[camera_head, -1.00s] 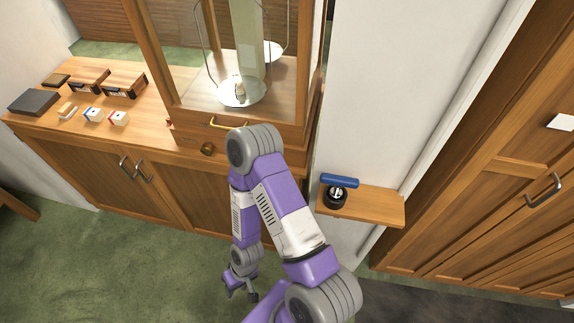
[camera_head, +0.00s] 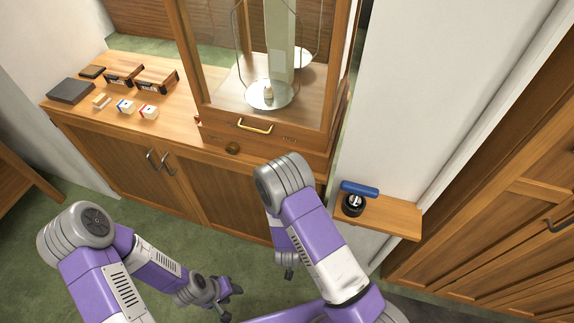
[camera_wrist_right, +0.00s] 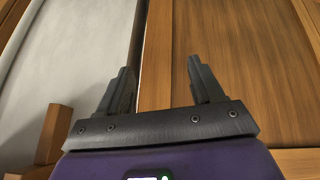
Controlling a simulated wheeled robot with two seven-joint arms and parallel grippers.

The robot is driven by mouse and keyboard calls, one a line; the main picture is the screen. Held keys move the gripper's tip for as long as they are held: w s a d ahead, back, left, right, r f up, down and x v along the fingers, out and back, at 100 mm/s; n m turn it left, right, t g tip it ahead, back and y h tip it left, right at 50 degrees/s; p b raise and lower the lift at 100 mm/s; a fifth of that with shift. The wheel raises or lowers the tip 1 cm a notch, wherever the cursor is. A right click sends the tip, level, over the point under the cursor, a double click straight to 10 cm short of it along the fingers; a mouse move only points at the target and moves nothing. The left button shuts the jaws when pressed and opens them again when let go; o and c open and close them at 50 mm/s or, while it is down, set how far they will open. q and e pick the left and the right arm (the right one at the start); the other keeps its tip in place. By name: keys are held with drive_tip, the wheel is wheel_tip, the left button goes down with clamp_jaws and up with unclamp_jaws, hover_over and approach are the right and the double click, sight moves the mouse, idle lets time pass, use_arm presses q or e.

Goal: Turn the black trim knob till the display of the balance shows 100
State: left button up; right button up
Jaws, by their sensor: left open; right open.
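The glass-fronted balance case (camera_head: 262,127) stands on the wooden cabinet, with a round pan (camera_head: 268,96) holding a small pale object inside. A small dark brownish round knob (camera_head: 232,148) is on the front of its base. I cannot tell for certain which is the trim knob. No readable display shows. My left gripper (camera_head: 232,304) is open and empty, low over the green floor. My right gripper (camera_wrist_right: 163,85) is open and empty, before wood panels; in the head view its arm mostly hides it.
The cabinet top (camera_head: 185,125) holds a dark flat box (camera_head: 71,91), two wooden boxes with dark fronts (camera_head: 156,79) and several small blocks. A brass handle (camera_head: 255,127) is on the case front. The wall shelf (camera_head: 395,215) and a wooden cupboard stand at right. The floor in front is open.

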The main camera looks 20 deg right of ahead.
drive_tip(key=w+a+r+t+h, duration=0.1)
drive_tip(key=w+r+t+h, duration=0.2)
drive_tip(key=r, duration=0.4)
drive_tip(key=w+a+r+t+h+p, duration=0.1)
drive_tip(key=w+r+t, duration=0.2)
drive_tip(key=w+r, duration=0.3)
drive_tip(key=w+a+r+t+h, duration=0.1)
drive_tip(key=w+r+t+h, duration=0.25)
drive_tip(key=r, duration=0.45)
drive_tip(key=x, duration=0.6)
drive_tip(key=shift+f+m+y, duration=0.3)
drive_tip(key=shift+f+y, duration=0.05)
drive_tip(key=shift+y, duration=0.1)
drive_tip(key=shift+s, duration=0.1)
drive_tip(key=c, duration=1.1)
drive_tip(key=shift+o, duration=0.2)
drive_tip(key=shift+f, duration=0.1)
